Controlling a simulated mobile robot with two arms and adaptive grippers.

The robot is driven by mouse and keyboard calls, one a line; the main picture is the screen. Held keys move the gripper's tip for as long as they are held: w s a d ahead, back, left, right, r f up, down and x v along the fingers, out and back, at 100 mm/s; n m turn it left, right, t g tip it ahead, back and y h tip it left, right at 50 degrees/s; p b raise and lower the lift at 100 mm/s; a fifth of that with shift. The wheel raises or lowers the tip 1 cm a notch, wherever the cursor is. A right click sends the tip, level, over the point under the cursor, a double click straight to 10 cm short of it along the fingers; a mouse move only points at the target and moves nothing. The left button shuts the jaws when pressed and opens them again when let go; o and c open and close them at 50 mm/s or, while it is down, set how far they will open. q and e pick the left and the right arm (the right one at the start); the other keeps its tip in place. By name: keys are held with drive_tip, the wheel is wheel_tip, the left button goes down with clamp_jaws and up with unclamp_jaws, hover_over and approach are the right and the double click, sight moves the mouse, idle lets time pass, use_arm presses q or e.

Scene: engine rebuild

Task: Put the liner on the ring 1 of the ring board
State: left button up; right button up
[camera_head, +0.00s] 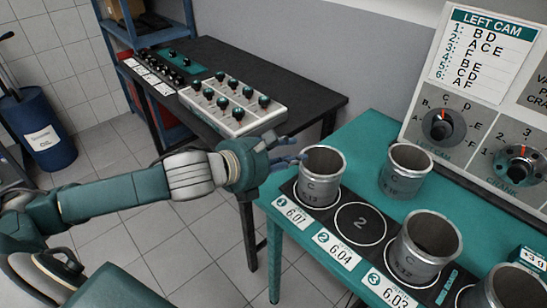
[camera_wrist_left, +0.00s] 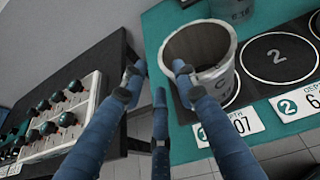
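A grey metal liner (camera_head: 320,174) marked C stands upright on the ring board (camera_head: 378,208), on the ring beside the label 1. In the left wrist view the liner (camera_wrist_left: 212,72) shows its open top, and part of a white ring line shows beside its base. My left gripper (camera_head: 287,152) is at the liner's left side near its rim. Its blue fingers (camera_wrist_left: 157,80) are spread, with one fingertip overlapping the liner's near wall in view; I cannot tell if it touches. Ring 2 (camera_head: 361,223) is empty. My right gripper is not in view.
Another liner (camera_head: 423,252) stands on the board by label 3. One liner (camera_head: 405,172) stands behind the board and another (camera_head: 512,292) at the lower right. A control panel (camera_head: 480,110) stands at the back. A black table (camera_head: 318,96) holds a knobbed box (camera_head: 232,108).

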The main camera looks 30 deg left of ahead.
use_arm(q)
drive_tip(key=p+v, duration=0.5)
drive_tip(key=v, duration=0.1)
drive_tip(key=shift+s+r, duration=0.15)
drive_tip(key=shift+s, duration=0.2)
idle(0.5)
